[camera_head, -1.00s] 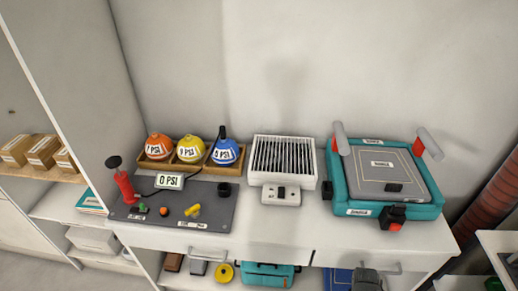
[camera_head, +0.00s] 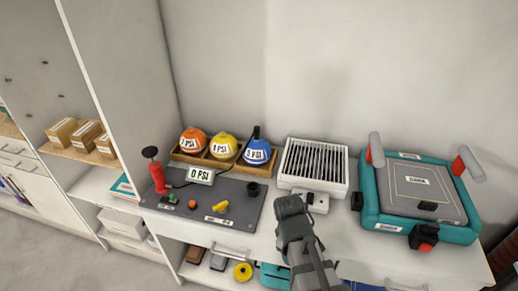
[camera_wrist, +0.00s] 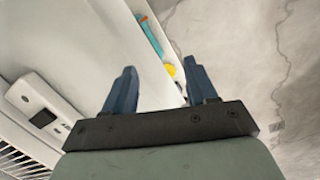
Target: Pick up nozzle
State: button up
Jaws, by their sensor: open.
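Small coloured pieces lie on a dark grey mat (camera_head: 165,200) on the counter: a yellow piece (camera_head: 222,206), an orange one (camera_head: 192,204) and a green one (camera_head: 172,198). The yellow piece looks like a nozzle, but I cannot tell for sure which piece is the nozzle. My gripper (camera_head: 290,203) is over the counter's front, right of the mat and in front of the grilled box. In the wrist view its two blue fingers (camera_wrist: 161,85) are apart with nothing between them; none of the mat's pieces shows there.
Orange, yellow and blue balls with PSI labels sit in a wooden tray (camera_head: 205,161) behind the mat. A red hand pump (camera_head: 158,178) stands at the mat's left. A white grilled box (camera_head: 314,165) and a teal machine (camera_head: 420,200) stand to the right. Open shelves lie below.

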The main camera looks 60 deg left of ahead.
jog(key=a+r+y, duration=0.1)
jog(key=a+r, duration=0.5)
jog(key=a, duration=0.6)
jog(key=m+g+y, duration=0.1)
jog(key=m+y, duration=0.3)
jog(key=m, duration=0.1)
send_near(257, 127)
jog(key=x, duration=0.5)
jog(key=shift+a+f, duration=0.2)
jog(key=shift+a, duration=0.05)
jog(key=shift+d+x, duration=0.15)
jog(key=shift+x, duration=1.2)
jog(key=shift+d+x, duration=0.1)
jog(key=shift+x, duration=1.2)
jog(key=shift+f, duration=0.1)
grip_shut()
